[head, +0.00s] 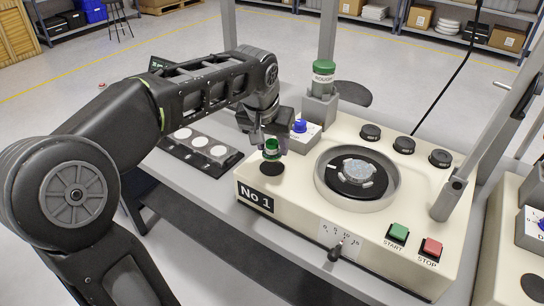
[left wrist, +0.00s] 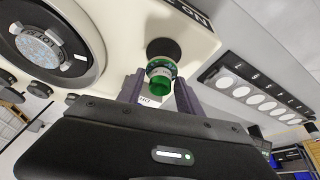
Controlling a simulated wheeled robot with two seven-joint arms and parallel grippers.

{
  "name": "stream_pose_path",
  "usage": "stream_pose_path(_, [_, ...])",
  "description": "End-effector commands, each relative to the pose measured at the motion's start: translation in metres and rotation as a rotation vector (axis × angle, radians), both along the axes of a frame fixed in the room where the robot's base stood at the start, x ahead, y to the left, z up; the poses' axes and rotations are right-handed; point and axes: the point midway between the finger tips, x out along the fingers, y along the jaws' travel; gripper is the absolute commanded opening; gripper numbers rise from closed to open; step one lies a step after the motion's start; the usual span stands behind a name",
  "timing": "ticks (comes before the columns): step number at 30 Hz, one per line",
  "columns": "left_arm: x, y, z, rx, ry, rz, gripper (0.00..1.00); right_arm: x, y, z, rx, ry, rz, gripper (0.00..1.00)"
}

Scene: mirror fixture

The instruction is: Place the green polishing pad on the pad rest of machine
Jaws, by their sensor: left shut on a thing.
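The green polishing pad (head: 271,150) has a green knob and a pale band; it also shows in the left wrist view (left wrist: 160,72). My left gripper (head: 269,144) is shut on it, with a finger on each side in the left wrist view (left wrist: 158,90). The pad is at the round black pad rest (head: 271,169) on the near left corner of the cream machine (head: 310,200) marked No 1. The rest also shows in the left wrist view (left wrist: 163,47). I cannot tell whether pad and rest touch. My right gripper is out of view.
A green-capped bottle (head: 323,75) stands on a grey holder behind. A blue knob (head: 299,126) is right of my gripper. A round basin (head: 358,176) holds a disc. A dark tray with white discs (head: 200,149) lies left. A slanted grey arm (head: 485,120) stands right.

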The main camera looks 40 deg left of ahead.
Motion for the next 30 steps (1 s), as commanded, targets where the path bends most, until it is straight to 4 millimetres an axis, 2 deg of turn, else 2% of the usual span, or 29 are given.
stream_pose_path(6, [0.0,0.0,-0.003,0.0,0.0,0.0,0.0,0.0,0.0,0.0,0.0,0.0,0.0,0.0])
stream_pose_path(15, [0.0,0.0,-0.037,-0.001,0.001,0.0,0.0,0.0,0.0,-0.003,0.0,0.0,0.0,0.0])
stream_pose_path(26, [0.0,0.0,-0.041,-0.001,-0.001,0.0,0.0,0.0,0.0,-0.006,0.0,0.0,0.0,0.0])
stream_pose_path(27, [0.0,0.0,-0.041,-0.001,0.0,0.0,0.43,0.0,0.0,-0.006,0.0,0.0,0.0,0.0])
stream_pose_path(30, [0.0,0.0,-0.04,-0.001,0.0,0.0,0.51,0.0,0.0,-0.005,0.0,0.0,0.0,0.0])
